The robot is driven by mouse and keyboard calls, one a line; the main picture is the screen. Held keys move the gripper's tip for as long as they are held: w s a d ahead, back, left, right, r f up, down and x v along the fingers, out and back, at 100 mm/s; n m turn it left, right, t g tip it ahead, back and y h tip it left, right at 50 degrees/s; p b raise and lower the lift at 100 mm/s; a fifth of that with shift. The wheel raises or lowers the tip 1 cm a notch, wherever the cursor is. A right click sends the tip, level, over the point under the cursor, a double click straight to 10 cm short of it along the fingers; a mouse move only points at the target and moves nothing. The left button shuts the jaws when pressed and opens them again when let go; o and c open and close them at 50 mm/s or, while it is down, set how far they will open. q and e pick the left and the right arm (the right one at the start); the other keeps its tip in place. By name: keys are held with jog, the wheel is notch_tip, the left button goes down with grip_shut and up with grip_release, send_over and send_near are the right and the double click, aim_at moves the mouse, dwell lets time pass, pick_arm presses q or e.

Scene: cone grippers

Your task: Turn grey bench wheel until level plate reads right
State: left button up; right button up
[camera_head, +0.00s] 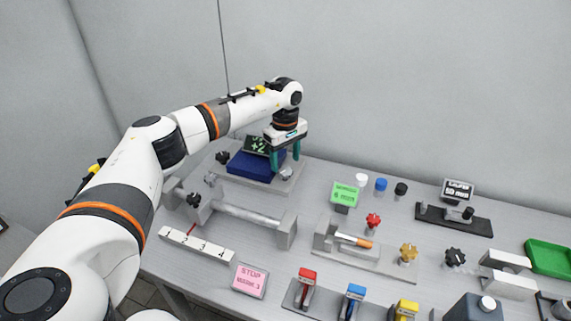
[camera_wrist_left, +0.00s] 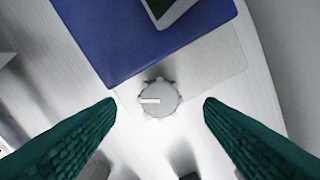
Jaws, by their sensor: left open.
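The grey wheel (camera_wrist_left: 160,98) is a small knob with bumps around its rim and a white mark pointing left in the left wrist view. In the head view the wheel (camera_head: 286,173) sits on a grey base beside a blue block (camera_head: 252,167). A dark level plate (camera_head: 257,145) with green characters stands at the block; its reading is partly hidden by my gripper and too small to read surely. My left gripper (camera_head: 285,164) points down over the wheel, its green fingers open. In the left wrist view the fingertips (camera_wrist_left: 160,103) are either side of the wheel, apart from it.
A rod holder (camera_head: 287,232), a numbered ruler (camera_head: 196,244) and a pink sign (camera_head: 249,281) lie in front. A green sign (camera_head: 344,195), coloured knobs, switches and a green tray (camera_head: 548,257) fill the right.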

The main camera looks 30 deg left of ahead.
aim_at(285, 171)
pick_arm(q)
jog(key=shift+f, duration=1.6)
jog(key=c, duration=1)
